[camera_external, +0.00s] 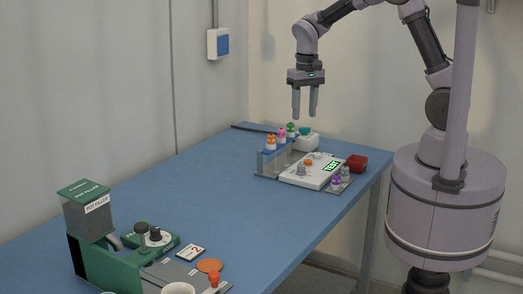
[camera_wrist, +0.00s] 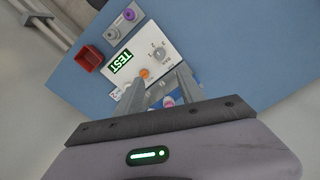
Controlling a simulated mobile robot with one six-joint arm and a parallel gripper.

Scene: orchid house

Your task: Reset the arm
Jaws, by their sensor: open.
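My gripper (camera_external: 305,113) hangs pointing down, open and empty, in the air above the far part of the blue table. In the wrist view my gripper (camera_wrist: 158,84) shows two grey fingers apart with nothing between them that they hold. My arm reaches out from the column at the right and bends down to the gripper. Below it stands a white device with a green TEST display (camera_external: 331,167) and knobs, which also shows in the wrist view (camera_wrist: 148,47).
A rack (camera_external: 270,163) with colourful-topped vials stands left of the device. A red box (camera_external: 357,163) is at its right, and a small grey holder (camera_external: 342,186) is in front. A green pot filler (camera_external: 95,255) stands at the near left. The middle of the blue table (camera_external: 200,200) is clear.

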